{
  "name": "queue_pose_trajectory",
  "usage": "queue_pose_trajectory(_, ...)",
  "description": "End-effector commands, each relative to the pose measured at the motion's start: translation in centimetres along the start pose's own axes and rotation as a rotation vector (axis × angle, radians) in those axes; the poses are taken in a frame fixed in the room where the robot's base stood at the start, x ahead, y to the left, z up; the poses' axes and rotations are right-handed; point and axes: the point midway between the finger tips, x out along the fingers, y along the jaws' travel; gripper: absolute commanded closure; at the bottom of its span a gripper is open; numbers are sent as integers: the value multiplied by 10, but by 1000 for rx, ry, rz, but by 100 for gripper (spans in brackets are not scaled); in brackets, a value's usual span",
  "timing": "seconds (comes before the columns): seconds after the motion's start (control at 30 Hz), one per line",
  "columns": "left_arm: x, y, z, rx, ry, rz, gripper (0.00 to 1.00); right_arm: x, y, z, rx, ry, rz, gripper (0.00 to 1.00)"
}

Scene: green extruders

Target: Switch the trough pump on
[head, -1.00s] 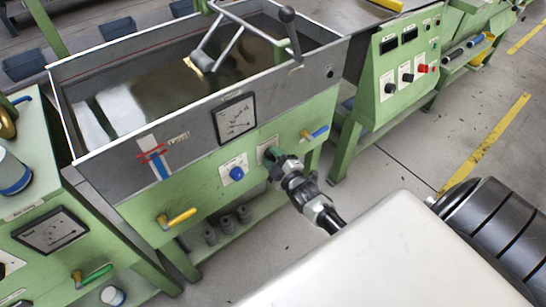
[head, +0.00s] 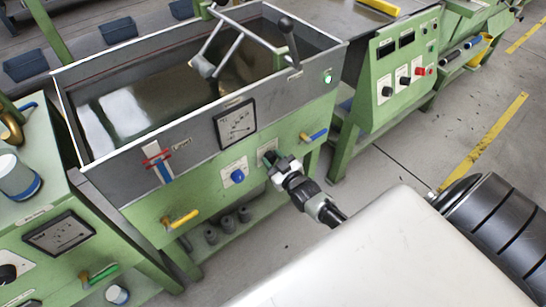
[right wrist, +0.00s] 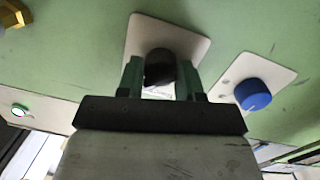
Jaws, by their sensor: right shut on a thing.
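The trough (head: 105,158) is a grey open tank with dark liquid over a green front panel. On that panel a black knob (right wrist: 160,68) sits on a pale plate (right wrist: 195,45). My right gripper (head: 271,160) is at this plate, with its fingers on both sides of the knob, shut on it; the right wrist view also shows the gripper (right wrist: 160,82). The knob is mostly hidden in the head view, and its pointer cannot be read. A small round lamp (head: 328,77) at the trough's upper right glows green. My left gripper is not in view.
A blue knob (head: 238,176) is beside my right gripper, under a dial gauge (head: 236,123). A blue-handled valve (head: 314,136) and a yellow-handled valve (head: 181,218) stick out from the panel. A control box (head: 405,65) stands to the right.

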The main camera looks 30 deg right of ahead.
Motion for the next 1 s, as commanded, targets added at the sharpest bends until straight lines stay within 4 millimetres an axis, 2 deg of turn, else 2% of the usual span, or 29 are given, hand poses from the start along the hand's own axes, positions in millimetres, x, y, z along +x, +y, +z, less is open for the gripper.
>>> queue_pose_trajectory(0.2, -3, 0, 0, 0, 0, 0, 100, -1, -1, 1, 150, -11, -14, 88)
queue_pose_trajectory(0.43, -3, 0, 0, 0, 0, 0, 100, -1, -1, 2, 249, -17, -22, 88)
queue_pose_trajectory(1.0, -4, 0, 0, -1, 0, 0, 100, -1, -1, 2, 294, -19, -24, 88)
